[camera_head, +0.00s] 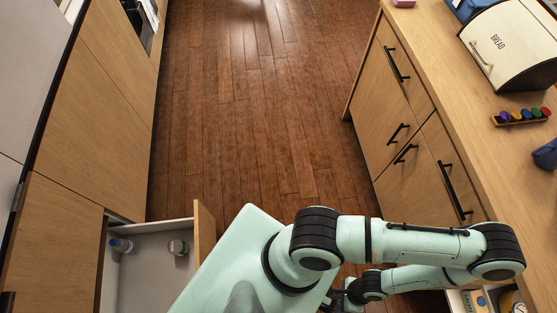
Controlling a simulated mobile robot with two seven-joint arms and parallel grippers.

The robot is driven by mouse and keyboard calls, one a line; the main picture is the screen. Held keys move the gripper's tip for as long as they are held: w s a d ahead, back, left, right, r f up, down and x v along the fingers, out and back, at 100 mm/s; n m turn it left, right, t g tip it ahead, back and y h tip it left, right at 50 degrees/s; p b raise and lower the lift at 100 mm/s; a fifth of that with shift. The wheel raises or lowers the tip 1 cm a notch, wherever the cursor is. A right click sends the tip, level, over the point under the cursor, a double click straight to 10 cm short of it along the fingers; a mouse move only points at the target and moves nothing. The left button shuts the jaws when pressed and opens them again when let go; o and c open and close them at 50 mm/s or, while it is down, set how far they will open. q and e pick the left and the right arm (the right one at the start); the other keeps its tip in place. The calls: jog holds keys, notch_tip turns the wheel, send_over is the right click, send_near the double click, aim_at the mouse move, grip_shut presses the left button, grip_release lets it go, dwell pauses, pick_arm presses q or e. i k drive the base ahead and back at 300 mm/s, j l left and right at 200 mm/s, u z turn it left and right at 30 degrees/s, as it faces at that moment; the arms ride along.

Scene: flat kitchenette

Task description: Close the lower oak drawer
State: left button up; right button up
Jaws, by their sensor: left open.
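A drawer with an oak front (205,232) stands open at the lower left, pulled out from the left cabinets. It holds a blue-capped bottle (121,245) and a small jar (178,247). Another open drawer (457,301) shows in part at the lower right, with several items inside. I cannot tell from this view which one is the lower oak drawer. My left gripper (336,299) is open at the bottom middle, between the two drawers and apart from the left one. Its fingertips are partly hidden by my body and cut by the frame edge. My right gripper is not in view.
Oak cabinets with black handles (455,190) line the right side under a wooden counter (449,85). A bread box (512,42) and a rack of coloured pieces (522,117) stand on it. The wooden floor (255,110) between the cabinet rows is clear.

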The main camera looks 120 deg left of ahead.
aim_at(150, 281)
jog(key=z, duration=0.4)
jog(key=j+z, duration=0.1)
jog(key=z, duration=0.35)
jog(key=k+z, duration=0.1)
jog(key=z, duration=0.3)
jog(key=j+z, duration=0.1)
jog(key=z, duration=0.35)
jog(key=k+j+z, duration=0.1)
jog(key=z, duration=0.4)
jog(key=k+z, duration=0.3)
jog(key=z, duration=0.2)
jog(key=k+l+z, duration=0.1)
jog(key=z, duration=0.35)
jog(key=k+l+z, duration=0.5)
jog(key=k+l, duration=0.25)
jog(key=i+z, duration=0.3)
jog(key=i+j, duration=0.05)
jog(key=i, duration=0.05)
